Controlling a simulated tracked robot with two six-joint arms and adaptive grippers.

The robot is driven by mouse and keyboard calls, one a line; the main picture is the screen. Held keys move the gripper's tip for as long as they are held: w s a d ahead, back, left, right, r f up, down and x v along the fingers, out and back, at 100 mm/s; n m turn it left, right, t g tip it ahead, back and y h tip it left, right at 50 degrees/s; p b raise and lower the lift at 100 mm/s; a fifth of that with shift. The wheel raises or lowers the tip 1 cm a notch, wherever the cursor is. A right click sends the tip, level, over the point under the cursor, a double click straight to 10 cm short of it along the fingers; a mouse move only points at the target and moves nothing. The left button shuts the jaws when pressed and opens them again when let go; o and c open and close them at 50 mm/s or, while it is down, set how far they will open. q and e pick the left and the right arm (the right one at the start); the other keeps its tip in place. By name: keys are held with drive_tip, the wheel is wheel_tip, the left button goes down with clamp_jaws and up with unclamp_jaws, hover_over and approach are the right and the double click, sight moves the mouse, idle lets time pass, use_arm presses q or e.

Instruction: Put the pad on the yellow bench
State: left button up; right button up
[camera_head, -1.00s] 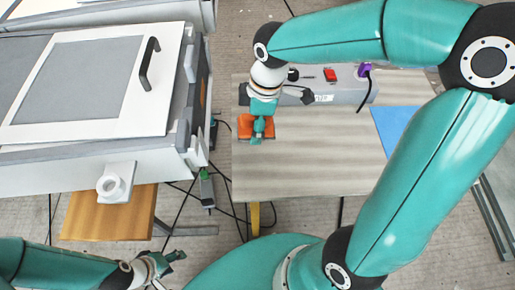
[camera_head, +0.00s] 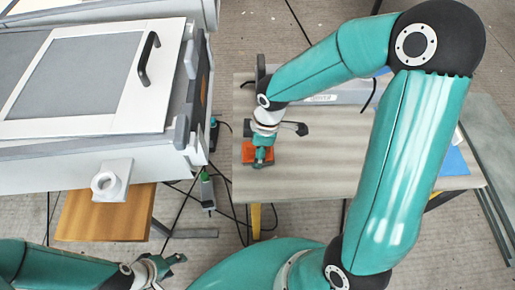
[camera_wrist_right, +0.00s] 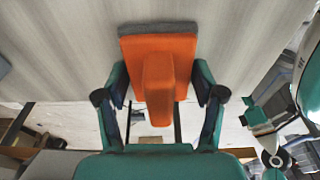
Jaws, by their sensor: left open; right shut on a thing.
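The pad (camera_head: 249,156) is an orange block with a grey edge. In the right wrist view the pad (camera_wrist_right: 185,45) shows its raised orange handle between the fingers. My right gripper (camera_head: 262,158) is shut on that handle, over the left part of a pale wood-grain bench top (camera_head: 310,180). A yellow leg (camera_head: 256,220) shows under this bench. I cannot tell whether the pad touches the top. My left gripper (camera_head: 168,268) is open and empty at the bottom left, low in the head view.
A grey machine (camera_head: 65,165) with a framed lid and black handle stands at the left. An orange-brown wooden top (camera_head: 105,217) shows below it. A grey box (camera_head: 320,97) lies at the bench's back, a blue sheet (camera_head: 455,162) at its right. Cables run across the floor.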

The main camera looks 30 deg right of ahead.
drive_tip(key=shift+f, duration=0.1)
drive_tip(key=o, duration=1.1)
drive_tip(key=shift+r, duration=0.25)
drive_tip(key=r, duration=0.3)
drive_tip(key=d+r+p, duration=0.1)
drive_tip(key=r, duration=0.3)
drive_tip(key=r+p, duration=0.1)
drive_tip(key=r, duration=0.2)
drive_tip(key=shift+s+d+r, duration=0.2)
drive_tip(key=shift+s+r, duration=0.2)
drive_tip(key=shift+r, duration=0.45)
